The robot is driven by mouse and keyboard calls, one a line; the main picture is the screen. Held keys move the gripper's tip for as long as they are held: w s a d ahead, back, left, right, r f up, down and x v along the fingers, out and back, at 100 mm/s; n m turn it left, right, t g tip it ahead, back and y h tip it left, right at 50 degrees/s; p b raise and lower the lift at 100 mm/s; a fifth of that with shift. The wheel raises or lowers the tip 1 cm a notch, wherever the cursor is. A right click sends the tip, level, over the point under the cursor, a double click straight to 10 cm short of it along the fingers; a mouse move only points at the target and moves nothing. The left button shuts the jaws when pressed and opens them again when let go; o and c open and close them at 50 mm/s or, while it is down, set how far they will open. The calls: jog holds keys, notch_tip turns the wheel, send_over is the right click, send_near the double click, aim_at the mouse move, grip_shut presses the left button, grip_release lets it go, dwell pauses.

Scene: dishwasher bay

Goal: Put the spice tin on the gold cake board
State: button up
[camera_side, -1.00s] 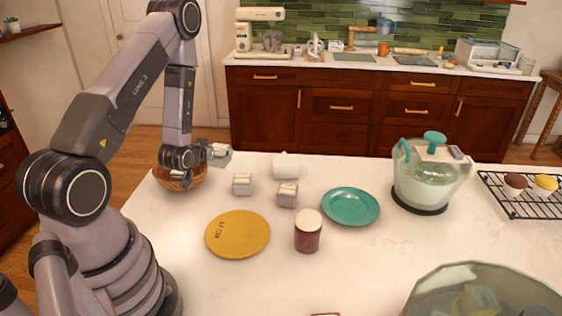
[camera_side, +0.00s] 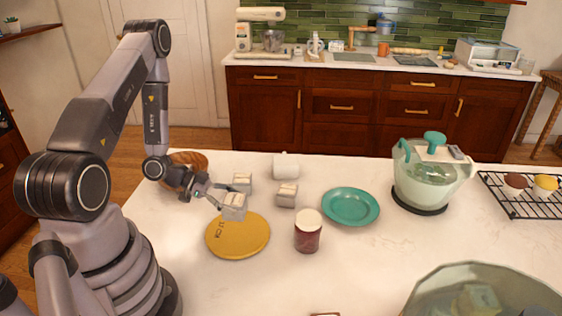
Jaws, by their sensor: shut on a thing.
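The spice tin (camera_side: 233,208), a small grey box with a pale top, is held in my gripper (camera_side: 222,200). My gripper comes in from the upper left and is shut on it. The tin shows over the far edge of the round gold cake board (camera_side: 235,241), which lies flat on the white counter. I cannot tell whether the tin touches the board or hangs just above it. The rest of the board is bare apart from dark lettering near its left side.
Two similar grey boxes (camera_side: 286,195) (camera_side: 242,182) stand behind the board. A dark red jar (camera_side: 307,236) stands right of it, near a teal plate (camera_side: 351,207). A wooden bowl (camera_side: 190,163) is behind my gripper; a white mug (camera_side: 286,165) stands farther back.

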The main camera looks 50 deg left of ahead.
jog(key=shift+f, duration=2.9)
jog(key=o, duration=1.2)
jog(key=shift+f, duration=0.1)
